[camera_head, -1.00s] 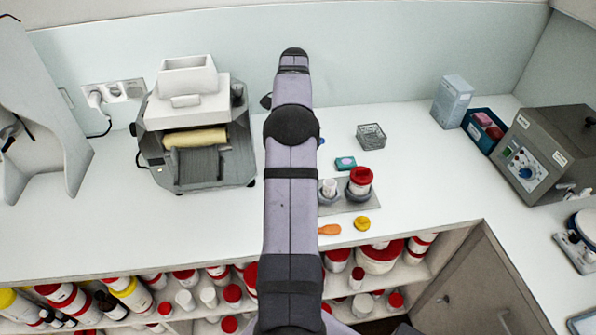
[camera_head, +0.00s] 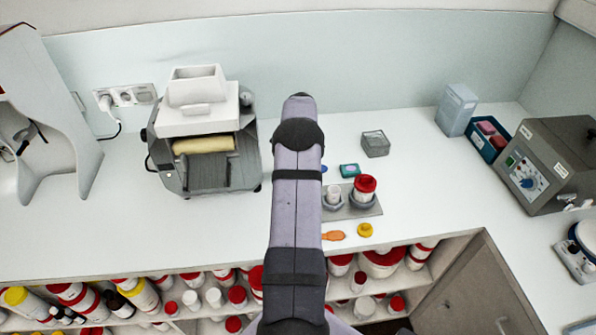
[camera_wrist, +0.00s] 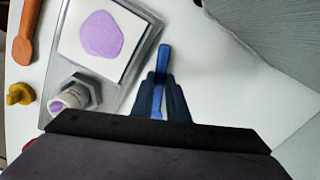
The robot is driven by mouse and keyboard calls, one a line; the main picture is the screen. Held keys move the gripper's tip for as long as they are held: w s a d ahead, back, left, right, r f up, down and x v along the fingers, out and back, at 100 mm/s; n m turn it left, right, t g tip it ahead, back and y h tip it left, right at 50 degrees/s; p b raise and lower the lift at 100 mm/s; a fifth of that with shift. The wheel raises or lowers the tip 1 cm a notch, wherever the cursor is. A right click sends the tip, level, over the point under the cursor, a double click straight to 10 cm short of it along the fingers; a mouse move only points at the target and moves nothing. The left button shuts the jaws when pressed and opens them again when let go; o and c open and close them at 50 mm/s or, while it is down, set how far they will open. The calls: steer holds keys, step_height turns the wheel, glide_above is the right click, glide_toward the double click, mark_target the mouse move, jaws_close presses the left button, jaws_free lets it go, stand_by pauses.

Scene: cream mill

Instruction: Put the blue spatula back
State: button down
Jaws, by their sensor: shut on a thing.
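The blue spatula (camera_wrist: 163,55) shows in the wrist view, its narrow blue length pointing away from the jaws. My gripper (camera_wrist: 160,82) is shut on it, with a dark finger on either side. It is beside the grey tray (camera_wrist: 132,82), over white counter; I cannot tell whether the spatula touches the counter. In the head view my arm hides the gripper. A small blue bit (camera_head: 324,168) shows beside the arm there, too small to identify.
A white tile with a purple patch (camera_wrist: 101,34) lies on the tray. The orange spatula (camera_head: 334,235) and yellow cap (camera_head: 365,229) lie near the front edge. A red-lidded jar (camera_head: 364,186) stands on the tray.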

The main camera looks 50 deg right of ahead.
steer(key=shift+f, duration=0.15)
steer(key=c, duration=1.7)
jaws_free()
steer(key=r+b, duration=0.2)
steer(key=r, duration=0.4)
steer(key=r+b, duration=0.1)
steer(key=r, duration=0.5)
steer(key=shift+s+d+r+b, duration=0.1)
steer(key=shift+d+b, duration=0.1)
steer(key=shift+b, duration=0.15)
